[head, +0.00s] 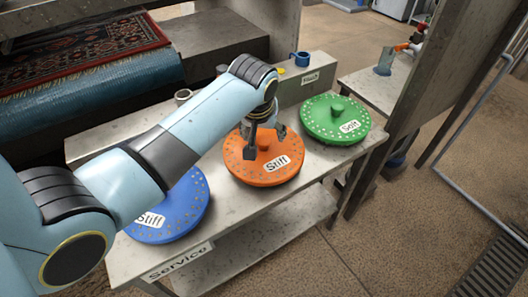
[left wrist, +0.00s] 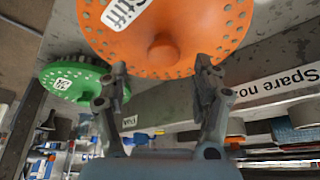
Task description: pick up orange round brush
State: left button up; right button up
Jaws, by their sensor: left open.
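The orange round brush (head: 251,171) lies flat on the metal table between a blue and a green one, with a "Stiff" label and a central knob. My left gripper (head: 266,146) is open above it, its fingers on either side of the knob in the head view. In the left wrist view the orange brush (left wrist: 205,22) fills the top, and its knob (left wrist: 163,47) shows beyond and between the open fingertips (left wrist: 162,68). Contact with the knob cannot be seen. My right gripper is not in view.
The blue round brush (head: 186,219) lies at left, partly behind my left arm. The green round brush (head: 322,122) lies at right. A rug (head: 75,57) lies at upper left.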

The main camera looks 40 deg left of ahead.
aim_at(264, 139)
pick_arm(q)
jog(key=x, duration=0.4)
jog(key=shift+s+a, duration=0.1)
jog(key=shift+a, duration=0.15)
jog(key=shift+w+a+f, duration=0.1)
jog(key=shift+w+f, duration=0.1)
jog(key=shift+f, duration=0.25)
jog(key=c, duration=1.4)
grip_shut()
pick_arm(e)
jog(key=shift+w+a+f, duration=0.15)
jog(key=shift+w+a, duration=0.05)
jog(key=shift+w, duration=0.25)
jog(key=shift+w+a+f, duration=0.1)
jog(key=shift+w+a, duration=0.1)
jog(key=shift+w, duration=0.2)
pick_arm(q)
jog(key=shift+r, duration=0.1)
